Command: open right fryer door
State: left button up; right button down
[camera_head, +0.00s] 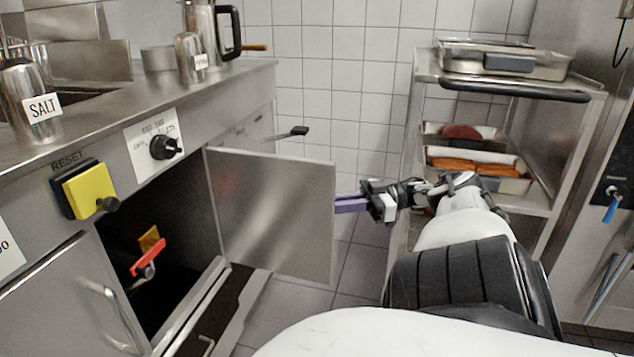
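The right fryer door (275,215) is a flat steel panel, swung open from the right side of the dark cabinet opening (165,225). Its free edge points to the right of the picture. My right gripper (340,204), with purple fingers, is at this free edge, its tips pointing left at the door. I cannot tell whether the fingers touch the edge or how far apart they are. The door's handle is not visible. Inside the cabinet a red-handled valve (148,257) shows. My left gripper is not in view.
The left cabinet door (65,305) with a bar handle is shut. A yellow reset switch (88,190) and a black knob (163,147) sit on the front panel. A steel rack (424,70) with trays stands at the right. Tiled floor lies between.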

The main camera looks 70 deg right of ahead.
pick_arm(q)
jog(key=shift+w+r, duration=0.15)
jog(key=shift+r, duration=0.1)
pick_arm(e)
jog(key=shift+w+d+r, duration=0.1)
jog(key=shift+w+r, duration=0.1)
